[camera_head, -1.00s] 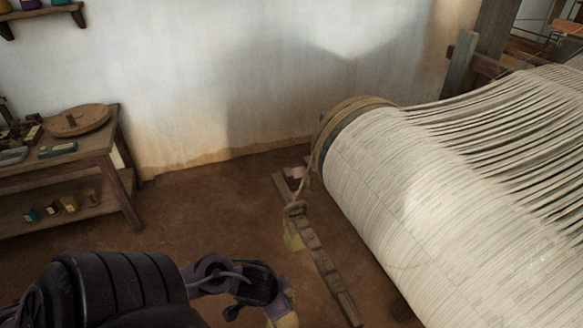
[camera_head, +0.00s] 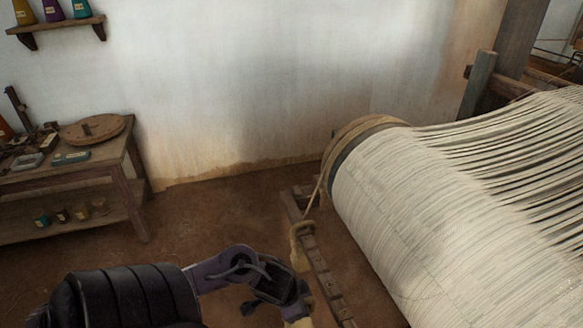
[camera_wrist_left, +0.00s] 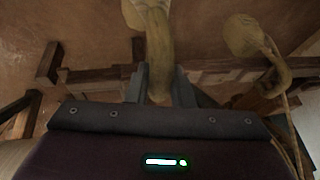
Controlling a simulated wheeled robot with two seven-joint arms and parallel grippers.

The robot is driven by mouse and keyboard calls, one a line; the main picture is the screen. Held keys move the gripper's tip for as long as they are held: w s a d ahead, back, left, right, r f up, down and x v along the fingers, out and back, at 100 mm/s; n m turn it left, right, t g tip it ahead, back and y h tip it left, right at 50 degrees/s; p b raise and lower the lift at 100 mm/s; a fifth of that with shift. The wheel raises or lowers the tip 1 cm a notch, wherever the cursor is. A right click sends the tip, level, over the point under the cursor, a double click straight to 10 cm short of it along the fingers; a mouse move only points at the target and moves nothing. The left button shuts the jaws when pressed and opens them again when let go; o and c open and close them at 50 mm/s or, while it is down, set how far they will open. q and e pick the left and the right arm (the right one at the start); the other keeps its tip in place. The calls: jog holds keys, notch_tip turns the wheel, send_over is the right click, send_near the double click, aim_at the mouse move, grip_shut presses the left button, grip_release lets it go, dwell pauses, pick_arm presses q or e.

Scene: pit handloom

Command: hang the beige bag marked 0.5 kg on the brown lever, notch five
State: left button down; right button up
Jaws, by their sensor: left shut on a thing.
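My left gripper (camera_head: 293,303) is low in the middle of the head view, beside the near part of the brown notched lever (camera_head: 322,268). In the left wrist view, its two fingers (camera_wrist_left: 160,88) are shut on a beige bag (camera_wrist_left: 150,30). Only a bit of this bag (camera_head: 300,322) shows at the bottom of the head view. Its mark cannot be read. The lever also crosses the left wrist view (camera_wrist_left: 95,75) behind the fingers. The notches cannot be counted surely. My right gripper is not in view.
A second beige bundle (camera_head: 300,258) with a rope (camera_head: 314,197) is at the lever; it also shows in the left wrist view (camera_wrist_left: 245,38). The large warp beam (camera_head: 400,215) lies close on the right. A wooden table (camera_head: 75,170) stands left. Bare floor lies between.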

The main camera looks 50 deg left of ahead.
pick_arm(q)
jog(key=shift+w+d+f, duration=0.1)
jog(key=shift+w+d, duration=0.2)
jog(key=shift+w, duration=0.4)
jog(key=shift+w+d, duration=0.25)
jog(key=shift+w, duration=0.4)
jog(key=shift+w+d+f+b, duration=0.1)
jog(key=shift+w+d+b, duration=0.3)
jog(key=shift+w, duration=0.7)
jog(key=shift+w+d+f+b, duration=0.1)
jog(key=shift+w+d+b, duration=0.3)
jog(key=shift+w, duration=0.65)
jog(key=shift+w+d+b, duration=0.15)
jog(key=shift+w+d, duration=0.4)
jog(key=shift+w, duration=0.55)
jog(key=shift+w+d, duration=0.2)
jog(key=shift+w, duration=0.35)
jog(key=shift+w+d, duration=0.15)
jog(key=shift+w, duration=0.05)
jog(key=shift+f+b, duration=0.35)
jog(key=shift+b, duration=0.05)
jog(key=shift+f+b, duration=0.4)
jog(key=shift+f, duration=0.35)
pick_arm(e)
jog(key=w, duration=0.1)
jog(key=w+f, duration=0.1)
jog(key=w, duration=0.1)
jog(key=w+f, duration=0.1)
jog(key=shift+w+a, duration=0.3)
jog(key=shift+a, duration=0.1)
